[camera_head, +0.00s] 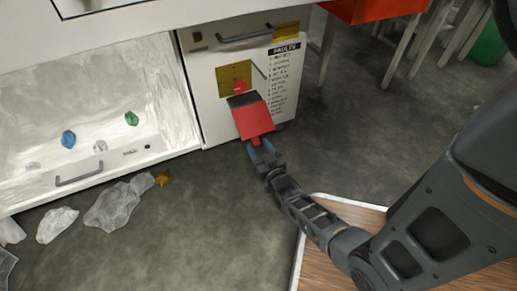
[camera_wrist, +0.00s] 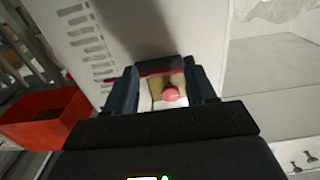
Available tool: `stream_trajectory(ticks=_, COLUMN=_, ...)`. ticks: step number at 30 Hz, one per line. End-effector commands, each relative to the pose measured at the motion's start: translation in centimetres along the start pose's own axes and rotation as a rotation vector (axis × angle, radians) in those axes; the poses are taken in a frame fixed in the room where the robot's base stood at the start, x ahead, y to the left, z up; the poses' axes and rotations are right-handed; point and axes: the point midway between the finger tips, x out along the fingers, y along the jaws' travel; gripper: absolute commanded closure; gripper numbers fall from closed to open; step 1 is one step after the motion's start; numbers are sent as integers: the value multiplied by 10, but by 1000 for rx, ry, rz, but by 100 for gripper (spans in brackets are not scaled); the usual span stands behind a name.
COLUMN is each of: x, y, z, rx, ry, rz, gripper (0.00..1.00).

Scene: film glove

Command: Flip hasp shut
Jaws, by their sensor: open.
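The hasp appears to be the red flap with a black band (camera_head: 253,118) on the front of the white cabinet, standing out from it. A red knob (camera_head: 239,87) shows on a yellow plate (camera_head: 231,75) just above the flap. My gripper (camera_head: 262,150) is open at the flap's lower, near end; I cannot tell whether it touches. In the wrist view, my gripper's two fingers (camera_wrist: 163,82) stand apart, with a dark bar with a red edge (camera_wrist: 157,66) across their tips. The red knob (camera_wrist: 171,94) shows between the fingers. The flap's hinge is not clear.
The white cabinet (camera_head: 199,95) has a handle and a printed list. An open compartment (camera_head: 85,100) at left holds small blue and green objects. Crumpled clear plastic (camera_head: 115,205) lies on the floor. A red bin (camera_head: 365,8) stands at upper right.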

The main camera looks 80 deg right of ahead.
Motion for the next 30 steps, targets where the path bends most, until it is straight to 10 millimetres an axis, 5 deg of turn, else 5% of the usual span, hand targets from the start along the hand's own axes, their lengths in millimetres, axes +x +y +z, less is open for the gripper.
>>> stream_trajectory(ticks=11, x=8, y=0, z=0, rx=1, ry=-1, rz=1, gripper=45)
stream_trajectory(ticks=30, x=8, y=0, z=0, rx=0, ry=-1, rz=1, gripper=100)
